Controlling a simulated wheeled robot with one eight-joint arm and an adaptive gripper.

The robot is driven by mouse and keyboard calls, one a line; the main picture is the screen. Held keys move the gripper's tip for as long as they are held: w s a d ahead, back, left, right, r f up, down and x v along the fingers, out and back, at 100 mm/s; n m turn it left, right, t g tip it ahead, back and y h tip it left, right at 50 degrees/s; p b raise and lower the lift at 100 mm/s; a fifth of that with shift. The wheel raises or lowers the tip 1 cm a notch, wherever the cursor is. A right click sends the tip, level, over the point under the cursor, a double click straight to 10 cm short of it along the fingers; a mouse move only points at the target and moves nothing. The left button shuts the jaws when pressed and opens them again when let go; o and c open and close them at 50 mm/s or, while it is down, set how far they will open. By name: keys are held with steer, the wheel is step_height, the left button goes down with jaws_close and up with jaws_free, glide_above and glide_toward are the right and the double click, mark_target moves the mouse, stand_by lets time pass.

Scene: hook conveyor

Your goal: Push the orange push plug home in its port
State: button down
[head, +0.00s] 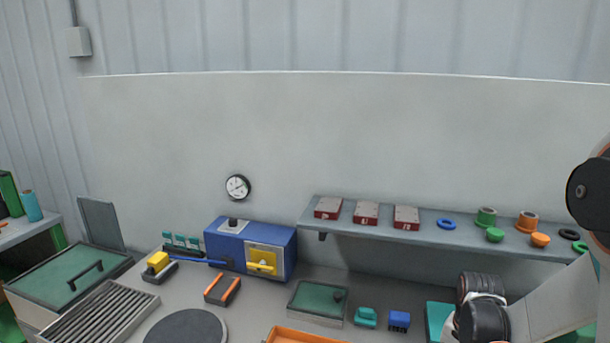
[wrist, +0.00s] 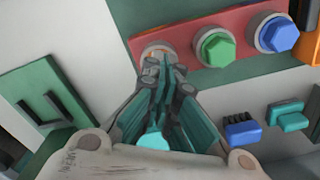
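In the wrist view a red strip (wrist: 190,35) holds a row of round grey ports. A little orange, which looks like the orange push plug (wrist: 150,52), shows in the leftmost port (wrist: 146,47), mostly hidden behind my fingertips. My gripper (wrist: 166,66) has its fingers together, with the tips at that port. I cannot tell whether they touch the plug or how deep it sits. The green hexagonal plug (wrist: 217,48) and the blue hexagonal plug (wrist: 278,36) sit in the ports to the right. The head view does not show the port strip.
In the wrist view a blue connector (wrist: 243,132) and a teal connector (wrist: 288,116) lie to the right below the strip. A green panel with a black handle (wrist: 45,106) is at left. In the head view a wall shelf (head: 400,237) carries red boxes and rings.

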stand_by(0.3)
steer(key=shift+r+p, duration=2.25)
steer(key=shift+r, duration=1.3)
